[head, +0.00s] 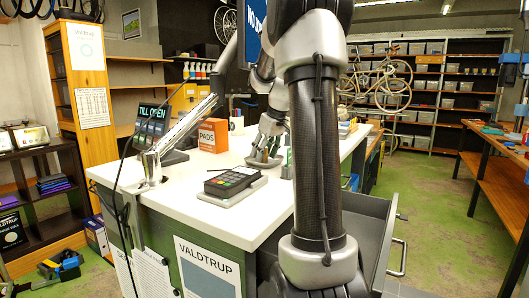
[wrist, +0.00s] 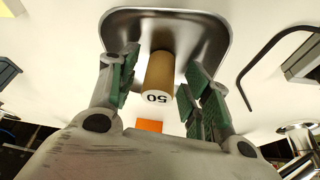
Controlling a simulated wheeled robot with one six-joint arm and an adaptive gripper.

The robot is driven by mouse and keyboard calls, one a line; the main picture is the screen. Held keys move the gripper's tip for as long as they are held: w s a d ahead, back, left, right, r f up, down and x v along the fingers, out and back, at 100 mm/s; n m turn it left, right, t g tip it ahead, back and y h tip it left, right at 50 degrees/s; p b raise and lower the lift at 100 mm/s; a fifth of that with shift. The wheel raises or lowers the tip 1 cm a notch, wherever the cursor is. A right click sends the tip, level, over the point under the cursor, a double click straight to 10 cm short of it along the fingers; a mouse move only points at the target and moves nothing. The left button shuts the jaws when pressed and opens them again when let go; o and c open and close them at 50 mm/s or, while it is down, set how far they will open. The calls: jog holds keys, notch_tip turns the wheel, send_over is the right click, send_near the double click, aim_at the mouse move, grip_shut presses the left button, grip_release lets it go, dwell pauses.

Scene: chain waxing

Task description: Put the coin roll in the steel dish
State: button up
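In the wrist view the coin roll (wrist: 159,78), a tan cylinder with a pale end marked 50, is between the green-padded fingers of my gripper (wrist: 160,85). A narrow gap shows on each side of the roll, so the fingers look open around it. The shiny steel dish (wrist: 208,24) is behind the roll in this view, and the roll overlaps its inside. I cannot tell for sure whether the roll touches the dish floor. In the head view my gripper (head: 266,142) is low over the white counter, and the dish and roll are hard to make out there.
A card terminal (head: 232,181) lies on the counter (head: 180,195) in front of my gripper. An orange pads box (head: 213,135) and a till screen (head: 152,120) stand to the left. A dark hex key (wrist: 258,57) lies right of the dish. A grey drawer (head: 375,235) is open below.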

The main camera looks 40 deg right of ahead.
jog(key=v, duration=1.2)
jog(key=shift+r, duration=0.2)
